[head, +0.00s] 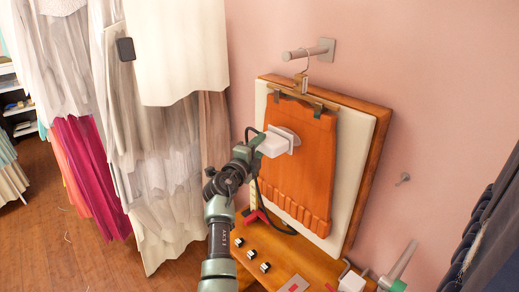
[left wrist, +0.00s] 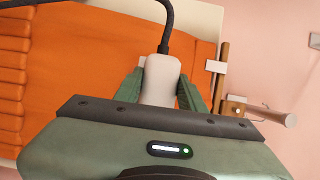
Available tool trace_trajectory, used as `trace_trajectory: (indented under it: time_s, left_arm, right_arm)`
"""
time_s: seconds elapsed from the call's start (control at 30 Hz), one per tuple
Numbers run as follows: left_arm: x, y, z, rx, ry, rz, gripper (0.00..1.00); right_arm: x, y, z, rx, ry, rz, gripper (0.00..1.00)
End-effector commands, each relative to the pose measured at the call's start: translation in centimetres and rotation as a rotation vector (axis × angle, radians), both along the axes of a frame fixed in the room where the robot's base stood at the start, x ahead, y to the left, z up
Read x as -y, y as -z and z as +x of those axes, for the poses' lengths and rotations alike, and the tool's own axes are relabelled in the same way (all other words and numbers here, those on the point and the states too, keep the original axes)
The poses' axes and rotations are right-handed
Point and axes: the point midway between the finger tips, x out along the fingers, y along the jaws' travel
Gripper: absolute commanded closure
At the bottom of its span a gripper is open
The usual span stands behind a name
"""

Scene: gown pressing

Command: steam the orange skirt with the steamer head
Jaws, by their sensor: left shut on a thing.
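The orange skirt (head: 306,150) hangs from a clip hanger (head: 300,88) in front of a white padded board (head: 352,180) on the wall. Its pleated hem is at the bottom. My left gripper (head: 268,146) is shut on the white steamer head (head: 279,141), whose plate faces the upper left part of the skirt. I cannot tell whether the plate touches the cloth. In the left wrist view, the steamer head (left wrist: 161,80) sits between the green fingers with its black hose running off, and the skirt (left wrist: 85,60) lies behind it. My right gripper is not in view.
A wall peg (head: 305,52) holds the hanger. A wooden shelf (head: 262,280) with small dark switches lies below the board. White and grey gowns (head: 150,130) hang at the left. Dark cloth (head: 488,240) hangs at the right edge.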

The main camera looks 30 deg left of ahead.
Motion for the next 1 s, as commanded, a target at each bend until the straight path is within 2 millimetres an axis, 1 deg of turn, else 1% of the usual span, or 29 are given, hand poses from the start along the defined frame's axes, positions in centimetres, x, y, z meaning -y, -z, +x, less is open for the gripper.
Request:
trace_trajectory:
  time_s: [0.03,0.7,1.0]
  left_arm:
    - [0.0,-0.3,0.0,0.003,-0.001,0.000,1.00]
    - [0.0,-2.6,0.0,0.002,-0.001,0.000,1.00]
    - [0.0,-2.9,0.0,0.001,-0.001,0.000,1.00]
  right_arm:
    - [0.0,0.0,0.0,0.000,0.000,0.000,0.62]
    - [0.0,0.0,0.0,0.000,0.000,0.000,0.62]
    - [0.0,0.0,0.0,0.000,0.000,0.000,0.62]
